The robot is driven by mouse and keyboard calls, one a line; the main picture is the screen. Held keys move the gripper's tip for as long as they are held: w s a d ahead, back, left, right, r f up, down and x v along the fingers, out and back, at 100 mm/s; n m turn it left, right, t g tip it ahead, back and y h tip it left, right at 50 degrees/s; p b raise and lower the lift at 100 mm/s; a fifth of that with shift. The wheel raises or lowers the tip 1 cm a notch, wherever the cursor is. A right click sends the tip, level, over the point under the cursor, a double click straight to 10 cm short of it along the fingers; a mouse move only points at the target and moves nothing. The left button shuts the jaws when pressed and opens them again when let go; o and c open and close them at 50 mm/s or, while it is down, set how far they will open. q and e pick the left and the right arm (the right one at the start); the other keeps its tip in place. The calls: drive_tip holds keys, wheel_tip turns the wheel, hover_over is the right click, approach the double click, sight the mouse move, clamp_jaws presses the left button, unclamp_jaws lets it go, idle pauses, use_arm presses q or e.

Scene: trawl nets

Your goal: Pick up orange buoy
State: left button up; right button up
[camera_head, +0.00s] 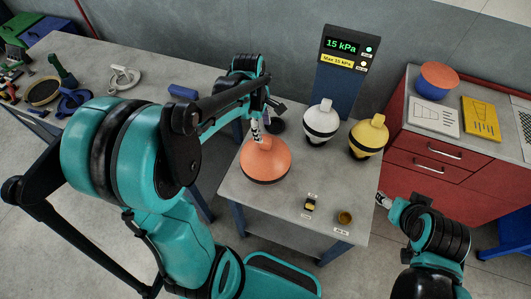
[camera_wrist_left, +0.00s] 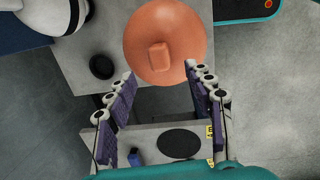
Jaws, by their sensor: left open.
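The orange buoy (camera_head: 266,165), a domed body with a small block-like top and a dark base, stands on the small grey table (camera_head: 300,232). My left gripper (camera_head: 257,134) is just above and behind its top in the head view. In the left wrist view the orange buoy (camera_wrist_left: 165,25) lies past the fingertips, its block-like top near the gap between them. The left gripper (camera_wrist_left: 160,76) is open with nothing between its fingers. My right gripper (camera_head: 384,200) is off the table's right edge, and its fingers are too small to read.
A white buoy (camera_head: 321,121) and a yellow buoy (camera_head: 369,136) stand at the back of the table, before a display post (camera_head: 345,75) reading 15 kPa. Small labelled items lie at the front. A red cabinet (camera_head: 450,165) is at right, a longer bench (camera_head: 150,75) at left.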

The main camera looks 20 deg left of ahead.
sight(265, 139)
use_arm(q)
drive_tip(key=shift+w+a+f+n+g+p, duration=0.1)
drive_tip(key=shift+w+a+n+g+p, duration=0.35)
drive_tip(key=shift+n, duration=0.45)
drive_tip(key=f, duration=0.2)
drive_tip(key=d+f+b, duration=0.1)
drive_tip(key=f, duration=0.4)
drive_tip(key=shift+d+f, duration=0.4)
drive_tip(key=shift+s, duration=0.1)
clamp_jaws()
